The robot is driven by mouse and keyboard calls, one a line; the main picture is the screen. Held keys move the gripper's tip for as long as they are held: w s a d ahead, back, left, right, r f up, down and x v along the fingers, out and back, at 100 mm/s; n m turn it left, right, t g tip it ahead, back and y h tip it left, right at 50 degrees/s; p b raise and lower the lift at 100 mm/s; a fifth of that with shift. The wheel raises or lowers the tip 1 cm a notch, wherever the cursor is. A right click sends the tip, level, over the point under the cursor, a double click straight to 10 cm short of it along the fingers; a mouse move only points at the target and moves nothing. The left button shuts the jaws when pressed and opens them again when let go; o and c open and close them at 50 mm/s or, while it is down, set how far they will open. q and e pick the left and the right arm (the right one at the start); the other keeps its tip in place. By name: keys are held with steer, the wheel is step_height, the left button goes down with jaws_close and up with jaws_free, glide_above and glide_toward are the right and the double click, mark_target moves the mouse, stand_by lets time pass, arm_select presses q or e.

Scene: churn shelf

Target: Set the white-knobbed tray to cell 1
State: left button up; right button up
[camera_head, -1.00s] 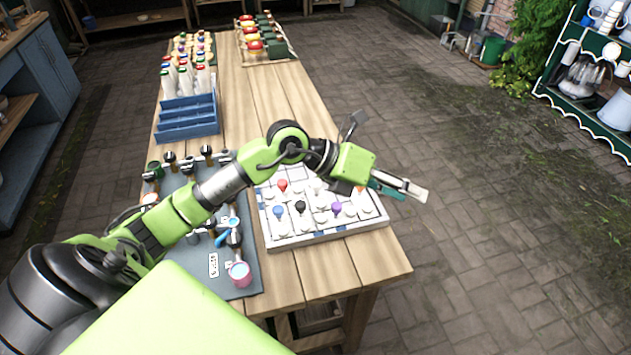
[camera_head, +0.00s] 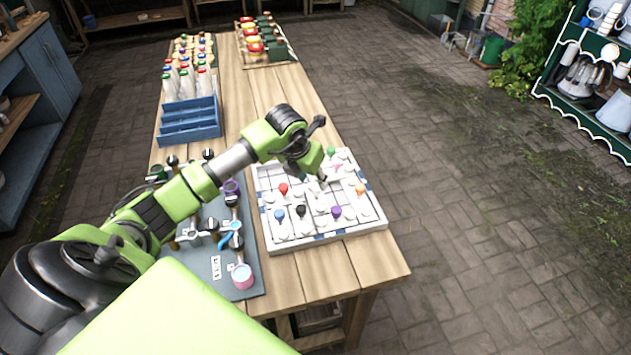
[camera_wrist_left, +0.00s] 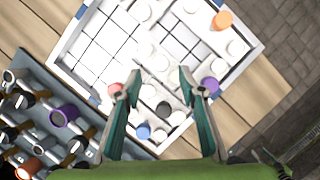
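The white framed puzzle board (camera_head: 312,241) lies on the bench and holds white sliding trays with round knobs. I see a red knob (camera_head: 283,188), blue knob (camera_head: 279,214), black knob (camera_head: 301,211), purple knob (camera_head: 336,212), orange knob (camera_head: 360,188) and green knob (camera_head: 331,152). White knobs blend into the white trays, so I cannot single out the white-knobbed tray with certainty. My left gripper (camera_head: 321,179) points down over the middle of the board. In the left wrist view its fingers (camera_wrist_left: 154,88) are spread, with white trays below and between them. My right gripper is out of view.
Left of the board a grey mat (camera_head: 222,283) carries several tools and cups, including a pink cup (camera_head: 242,276). Behind it a blue rack (camera_head: 188,128) stands near several bottles (camera_head: 190,84). Bare bench lies in front of and behind the board.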

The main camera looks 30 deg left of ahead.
mark_target(316, 187)
arm_select(q)
steer(key=shift+p+x, duration=0.45)
steer(key=shift+x, duration=2.2)
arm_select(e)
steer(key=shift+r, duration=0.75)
arm_select(q)
jaws_close()
steer(key=w+a+b, duration=0.2)
steer(key=a+b, duration=0.1)
steer(key=b, duration=0.1)
steer(key=w+a+b, duration=0.3)
steer(key=shift+w+f+b, duration=0.15)
steer(key=shift+f+b, duration=0.1)
steer(key=shift+b, duration=0.15)
steer(key=w+a, duration=0.1)
steer(key=w+a+b, duration=0.1)
steer(key=a, duration=0.1)
steer(key=shift+w+a+r+b, duration=0.25)
steer(key=shift+w+a+b, duration=0.05)
steer(key=shift+w+b, duration=0.1)
steer(key=shift+r, duration=0.15)
steer(key=shift+d, duration=0.1)
jaws_free()
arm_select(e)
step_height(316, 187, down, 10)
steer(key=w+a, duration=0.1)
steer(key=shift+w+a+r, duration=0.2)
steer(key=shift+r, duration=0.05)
